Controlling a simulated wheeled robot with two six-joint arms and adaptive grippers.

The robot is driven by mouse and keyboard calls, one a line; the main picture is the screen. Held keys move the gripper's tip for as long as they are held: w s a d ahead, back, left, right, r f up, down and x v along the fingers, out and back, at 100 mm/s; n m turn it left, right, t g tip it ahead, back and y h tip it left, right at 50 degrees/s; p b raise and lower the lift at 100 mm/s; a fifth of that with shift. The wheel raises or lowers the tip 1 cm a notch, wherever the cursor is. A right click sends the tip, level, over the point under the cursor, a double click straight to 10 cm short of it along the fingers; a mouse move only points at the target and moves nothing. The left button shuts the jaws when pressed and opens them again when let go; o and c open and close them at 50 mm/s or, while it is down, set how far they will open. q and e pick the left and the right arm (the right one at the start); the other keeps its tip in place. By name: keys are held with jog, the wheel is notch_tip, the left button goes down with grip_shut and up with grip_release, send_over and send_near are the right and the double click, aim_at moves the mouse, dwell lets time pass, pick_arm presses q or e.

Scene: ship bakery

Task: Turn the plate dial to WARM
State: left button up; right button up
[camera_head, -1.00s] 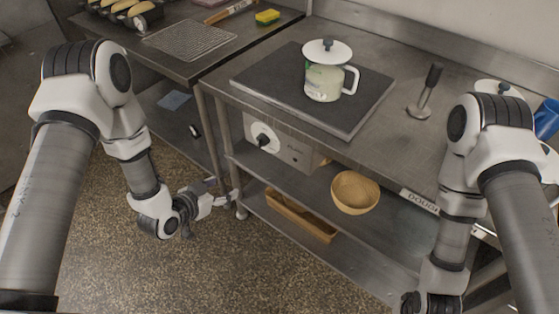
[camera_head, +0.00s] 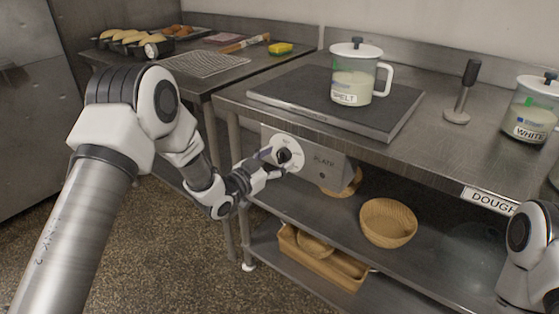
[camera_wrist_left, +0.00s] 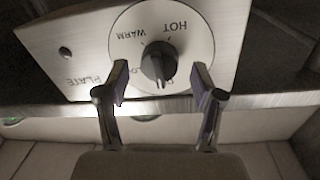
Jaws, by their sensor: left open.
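The plate dial (camera_head: 284,156) is a black knob on a round white face, on the front of a metal panel marked PLATE (camera_head: 322,165). In the left wrist view the black knob (camera_wrist_left: 159,62) is close and centred, with HOT and WARM printed upside down above it. The knob's ridge points down in that view, away from WARM. My left gripper (camera_wrist_left: 160,86) is open, its fingers on either side of the knob's near end; contact is unclear. My right gripper is out of view.
Above the panel, a dark plate (camera_head: 398,120) bears a jar marked SPELT (camera_head: 352,88). A wicker bowl (camera_head: 388,222) sits on the shelf below, with a wooden tray (camera_head: 335,268) lower still. A table leg (camera_head: 235,165) stands left of the panel.

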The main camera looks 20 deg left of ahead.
pick_arm(q)
jog(key=shift+w+d, duration=0.15)
jog(key=shift+w, duration=0.25)
jog(key=shift+c, duration=0.3)
jog(key=c, duration=1.1)
